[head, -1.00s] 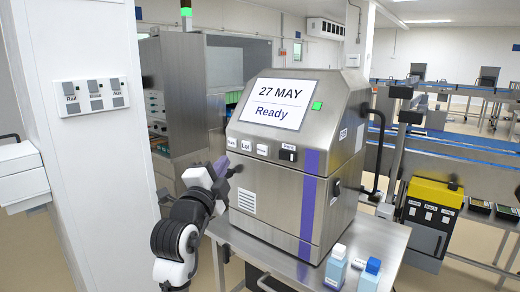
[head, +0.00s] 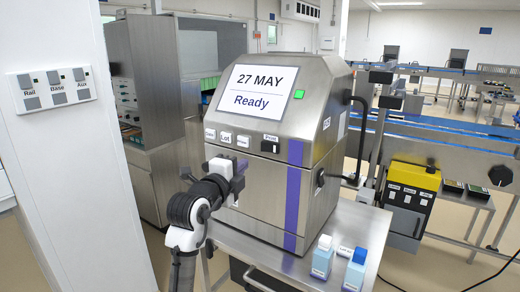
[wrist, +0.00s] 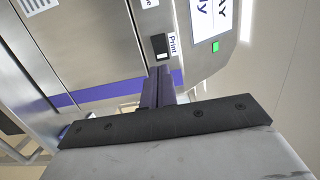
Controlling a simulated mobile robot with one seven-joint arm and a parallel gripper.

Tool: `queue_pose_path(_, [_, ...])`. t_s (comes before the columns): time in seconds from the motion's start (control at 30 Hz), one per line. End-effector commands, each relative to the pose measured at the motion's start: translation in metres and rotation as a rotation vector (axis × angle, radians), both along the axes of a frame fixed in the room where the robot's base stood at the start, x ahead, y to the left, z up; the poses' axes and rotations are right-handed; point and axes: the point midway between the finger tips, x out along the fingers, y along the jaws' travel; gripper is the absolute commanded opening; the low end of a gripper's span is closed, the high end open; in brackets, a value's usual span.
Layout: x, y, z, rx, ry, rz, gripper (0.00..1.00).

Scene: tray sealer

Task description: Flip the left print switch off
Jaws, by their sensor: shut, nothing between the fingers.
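The steel printer (head: 262,205) has a front panel with a black switch labelled Print (head: 270,146), right of several small labelled buttons. The wrist view shows the same Print switch (wrist: 158,45), dark with a light part at its lower end. I cannot tell its position for sure. My gripper (wrist: 159,76) is shut and empty, its purple fingers pointing at the panel just below the switch in that picture. In the head view my gripper (head: 238,180) is left of and below the switch, and its fingertips are mostly hidden. I cannot tell whether they touch the panel.
The screen (head: 257,90) reads 27 MAY, Ready, with a green light (head: 299,94) beside it. A wall panel (head: 50,89) with Rail, Base and Aux switches is at left. Conveyors are behind at right.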

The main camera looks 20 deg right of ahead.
Motion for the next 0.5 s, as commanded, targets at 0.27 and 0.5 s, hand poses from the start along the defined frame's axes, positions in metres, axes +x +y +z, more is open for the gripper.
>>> queue_pose_path(0.27, [0.043,-0.044,0.005,0.002,0.002,-0.003,0.00])
queue_pose_path(0.5, [0.073,-0.072,0.004,0.001,0.001,-0.001,0.00])
